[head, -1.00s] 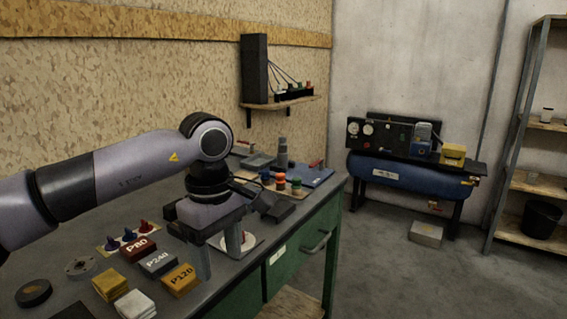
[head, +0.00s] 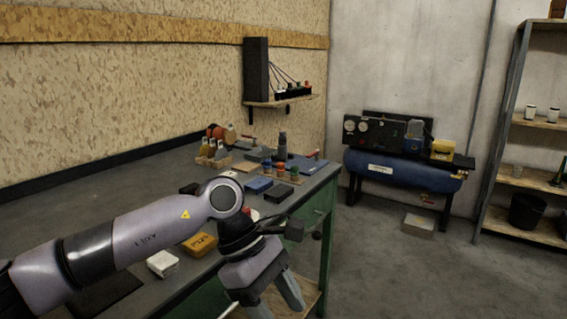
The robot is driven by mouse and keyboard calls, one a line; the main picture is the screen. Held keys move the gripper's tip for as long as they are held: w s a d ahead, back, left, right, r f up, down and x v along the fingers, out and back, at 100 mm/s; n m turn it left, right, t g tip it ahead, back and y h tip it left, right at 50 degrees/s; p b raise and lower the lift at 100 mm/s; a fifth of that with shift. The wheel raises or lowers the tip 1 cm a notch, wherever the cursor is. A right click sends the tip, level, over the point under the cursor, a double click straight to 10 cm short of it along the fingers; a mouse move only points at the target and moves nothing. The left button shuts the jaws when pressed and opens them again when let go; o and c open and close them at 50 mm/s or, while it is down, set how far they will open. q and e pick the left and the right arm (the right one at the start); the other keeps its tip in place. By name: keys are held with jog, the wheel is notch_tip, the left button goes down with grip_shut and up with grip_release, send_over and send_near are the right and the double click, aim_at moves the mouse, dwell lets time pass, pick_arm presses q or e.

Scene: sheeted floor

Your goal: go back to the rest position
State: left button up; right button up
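My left gripper (head: 278,306) hangs at the bottom middle of the head view, in front of the workbench (head: 100,186) and near its front edge. Its two fingers point down and are apart, with nothing seen between them. The fingertips are at the picture's lower edge. My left arm comes in from the lower left and hides part of the bench top. My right gripper is not in view.
Bottles, a blue box and small jars stand farther back. A blue compressor (head: 400,172) and shelves (head: 540,181) stand beyond. The floor (head: 420,280) at right is clear.

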pick_arm(q)
jog(key=s+d+r+n+g+h+p, duration=0.25)
jog(key=s+d+r+n+h, duration=0.35)
jog(key=d+h, duration=0.4)
jog(key=w+a+n+t+h+p, duration=0.1)
jog(key=w+a+n+t+h, duration=0.15)
jog(key=n+t, duration=0.65)
jog(key=w+a+n+t+h+p, duration=0.15)
jog(key=a+n+t+h, duration=0.3)
jog(key=n, duration=0.75)
jog(key=w+a+f+n+t+y, duration=0.2)
jog(key=a+f+n+t+y, duration=0.6)
jog(key=n, duration=0.6)
jog(key=s+a+f+n+g+y+p, duration=0.1)
jog(key=s+a+f+n+g+y, duration=0.1)
jog(key=s+a+f+n+y, duration=0.4)
jog(key=s+a+f+n+g+y+p, duration=0.1)
jog(key=s+a+f+n+g+y, duration=0.2)
jog(key=s+a+f+n+y, duration=0.3)
jog(key=s+a+f+n, duration=0.3)
jog(key=f+n, duration=0.1)
jog(key=f, duration=0.3)
jog(key=shift+f+n+p, duration=0.25)
jog(key=shift+n+p, duration=0.05)
jog(key=shift+p, duration=0.1)
